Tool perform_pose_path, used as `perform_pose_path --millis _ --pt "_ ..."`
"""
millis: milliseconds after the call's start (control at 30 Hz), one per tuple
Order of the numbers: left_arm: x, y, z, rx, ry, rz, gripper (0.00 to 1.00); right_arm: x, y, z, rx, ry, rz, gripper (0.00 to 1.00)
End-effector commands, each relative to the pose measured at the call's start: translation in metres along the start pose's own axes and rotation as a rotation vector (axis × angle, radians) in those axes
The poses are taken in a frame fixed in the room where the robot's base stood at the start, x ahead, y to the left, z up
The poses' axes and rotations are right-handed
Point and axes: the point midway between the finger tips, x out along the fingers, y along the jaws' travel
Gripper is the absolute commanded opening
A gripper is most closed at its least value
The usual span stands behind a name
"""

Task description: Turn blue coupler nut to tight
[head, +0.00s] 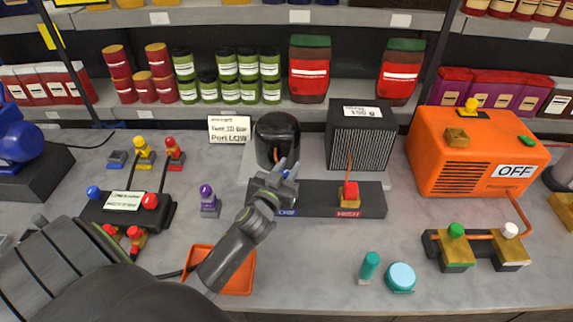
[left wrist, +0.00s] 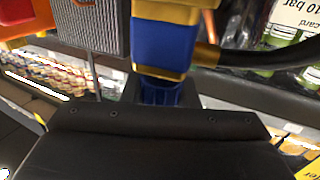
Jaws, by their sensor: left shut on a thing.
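The blue coupler nut (left wrist: 165,45) shows close up in the left wrist view, with brass-coloured parts above and below it and a dark hose running off to the right. My left gripper (head: 277,178) is over the LOW end of the dark manifold bar (head: 320,199) in the head view and is shut on the nut. The gripper hides most of the nut there, so I cannot tell how tight it is. My right gripper is not in view.
A red coupler (head: 351,188) stands at the HIGH end. A black cylinder (head: 277,139) and a finned box (head: 360,135) stand behind. The orange machine (head: 474,150) marked OFF is at right.

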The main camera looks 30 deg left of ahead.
Motion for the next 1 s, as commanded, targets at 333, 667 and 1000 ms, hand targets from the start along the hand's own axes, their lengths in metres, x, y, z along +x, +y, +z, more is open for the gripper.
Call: perform_pose_path --millis 333,667,1000 --pt "0.0 0.0 0.0 0.0 0.001 0.008 0.28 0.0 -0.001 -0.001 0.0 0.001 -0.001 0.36" --pt "0.0 0.0 0.0 0.0 0.001 0.007 0.48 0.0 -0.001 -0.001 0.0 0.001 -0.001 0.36" --pt "-0.025 0.0 0.002 -0.002 0.0 0.006 0.48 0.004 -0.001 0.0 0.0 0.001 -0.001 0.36"
